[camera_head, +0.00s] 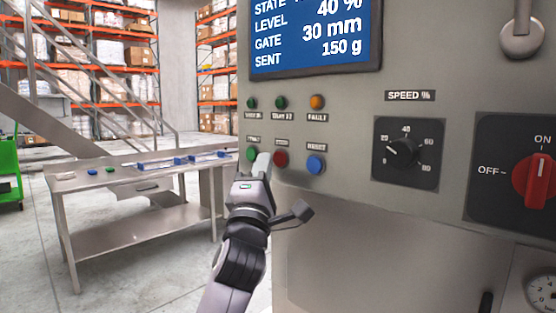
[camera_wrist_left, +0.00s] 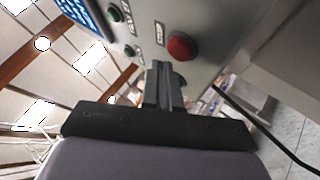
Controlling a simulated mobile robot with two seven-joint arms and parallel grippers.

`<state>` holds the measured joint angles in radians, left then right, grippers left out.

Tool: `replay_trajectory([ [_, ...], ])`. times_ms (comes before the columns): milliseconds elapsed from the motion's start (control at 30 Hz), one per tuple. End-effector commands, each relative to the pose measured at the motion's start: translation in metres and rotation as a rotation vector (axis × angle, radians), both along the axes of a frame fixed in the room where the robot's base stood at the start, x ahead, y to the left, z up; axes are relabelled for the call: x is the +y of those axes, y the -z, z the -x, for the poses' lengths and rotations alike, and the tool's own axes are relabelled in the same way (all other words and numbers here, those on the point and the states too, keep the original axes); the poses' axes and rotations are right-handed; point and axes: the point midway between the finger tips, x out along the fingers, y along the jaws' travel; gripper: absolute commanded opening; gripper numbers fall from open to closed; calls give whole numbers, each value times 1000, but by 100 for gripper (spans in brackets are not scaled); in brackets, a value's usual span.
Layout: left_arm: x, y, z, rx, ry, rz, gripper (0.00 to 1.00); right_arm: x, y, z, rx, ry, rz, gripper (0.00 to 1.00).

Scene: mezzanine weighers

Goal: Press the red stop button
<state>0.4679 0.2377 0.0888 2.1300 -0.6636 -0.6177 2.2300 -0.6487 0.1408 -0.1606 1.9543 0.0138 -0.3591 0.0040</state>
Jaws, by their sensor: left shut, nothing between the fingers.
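The red stop button (camera_head: 281,158) sits on the grey control panel between the green button (camera_head: 252,154) and the blue reset button (camera_head: 316,164). My left gripper (camera_head: 263,158) is shut and empty, its fingertips just left of the red button in the head view, partly covering the green one. In the left wrist view the red button (camera_wrist_left: 181,46) shows whole, above and right of the shut fingertips (camera_wrist_left: 160,68). The tips look close to the panel; I cannot tell whether they touch it. My right gripper is out of view.
Above the buttons are indicator lamps (camera_head: 280,103) and a blue display (camera_head: 315,35). A speed knob (camera_head: 403,152) and a red rotary switch (camera_head: 538,181) sit to the right. A steel table (camera_head: 140,250) stands left, with open floor around it.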

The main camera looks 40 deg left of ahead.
Motion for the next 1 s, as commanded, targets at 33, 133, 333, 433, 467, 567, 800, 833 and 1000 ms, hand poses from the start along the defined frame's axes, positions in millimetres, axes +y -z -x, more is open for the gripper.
replay_trajectory([
  [33, 0, 0, 0, 0, 0, 0, 0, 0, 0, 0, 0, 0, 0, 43],
  [133, 0, 0, 0, 0, 0, 0, 0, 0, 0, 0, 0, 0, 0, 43],
  [333, 0, 0, -1, -1, 0, 1, 0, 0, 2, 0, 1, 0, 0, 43],
  [433, 0, 1, -5, -1, 0, 2, 0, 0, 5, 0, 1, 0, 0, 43],
  [467, 0, 1, -6, 0, 0, 2, 0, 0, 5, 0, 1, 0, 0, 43],
  [567, -1, 0, -8, -1, 2, 2, 0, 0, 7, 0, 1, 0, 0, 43],
  [800, -1, 0, -9, 0, 0, 0, 0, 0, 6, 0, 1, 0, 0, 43],
  [833, -1, 0, -9, 0, 0, 0, 0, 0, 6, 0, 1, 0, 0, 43],
  [1000, -1, 0, -9, 0, 0, 0, 0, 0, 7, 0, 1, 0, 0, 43],
])
